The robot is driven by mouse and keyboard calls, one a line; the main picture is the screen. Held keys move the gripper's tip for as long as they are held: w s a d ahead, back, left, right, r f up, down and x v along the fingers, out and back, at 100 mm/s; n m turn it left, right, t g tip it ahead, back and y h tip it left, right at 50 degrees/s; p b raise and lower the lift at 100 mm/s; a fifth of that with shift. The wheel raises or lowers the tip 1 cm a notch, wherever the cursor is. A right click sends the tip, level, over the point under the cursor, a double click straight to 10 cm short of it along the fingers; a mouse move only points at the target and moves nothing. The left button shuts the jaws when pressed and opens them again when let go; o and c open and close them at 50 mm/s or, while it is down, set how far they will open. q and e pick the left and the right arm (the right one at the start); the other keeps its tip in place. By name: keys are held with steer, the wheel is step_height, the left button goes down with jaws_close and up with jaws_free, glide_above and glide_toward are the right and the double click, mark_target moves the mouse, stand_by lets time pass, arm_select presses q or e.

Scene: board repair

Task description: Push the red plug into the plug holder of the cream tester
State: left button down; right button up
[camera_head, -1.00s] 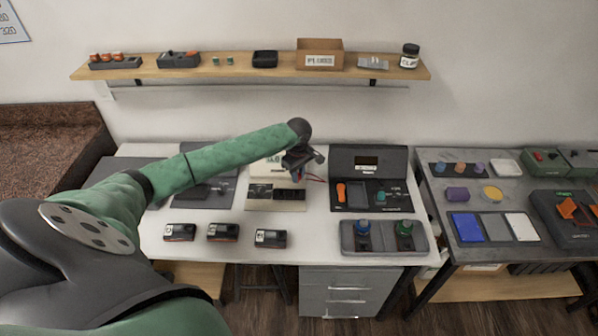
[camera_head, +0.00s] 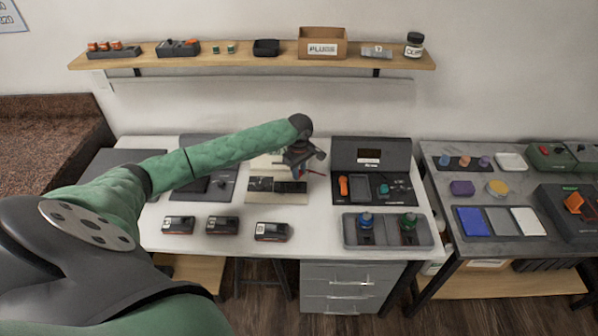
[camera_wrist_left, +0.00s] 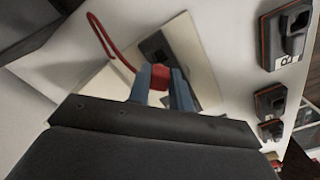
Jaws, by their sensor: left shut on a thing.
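My left gripper (camera_head: 301,172) is above the right part of the cream tester (camera_head: 262,199) in the head view. In the left wrist view its two blue fingers (camera_wrist_left: 162,88) are shut on the red plug (camera_wrist_left: 160,77). A red cable (camera_wrist_left: 104,40) loops away from the plug to the left. The cream tester also shows in the left wrist view (camera_wrist_left: 185,38), with a dark panel (camera_wrist_left: 157,47) just beyond the fingers. The plug's tip and the plug holder are hidden, so I cannot tell whether they touch. My right gripper is out of view.
A dark tester with a raised lid (camera_head: 370,155) stands close to the right of the gripper. Several black devices (camera_head: 222,226) sit along the table's front. A grey tray (camera_head: 388,240) holds blue and green knobbed items. A shelf (camera_head: 200,62) runs along the wall.

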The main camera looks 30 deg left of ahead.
arm_select(q)
steer(key=shift+f+b, duration=0.65)
steer(key=shift+b, duration=0.15)
steer(key=shift+f, duration=0.4)
steer(key=shift+f+p, duration=0.2)
steer(key=shift+p, duration=0.1)
steer(key=shift+f, duration=0.25)
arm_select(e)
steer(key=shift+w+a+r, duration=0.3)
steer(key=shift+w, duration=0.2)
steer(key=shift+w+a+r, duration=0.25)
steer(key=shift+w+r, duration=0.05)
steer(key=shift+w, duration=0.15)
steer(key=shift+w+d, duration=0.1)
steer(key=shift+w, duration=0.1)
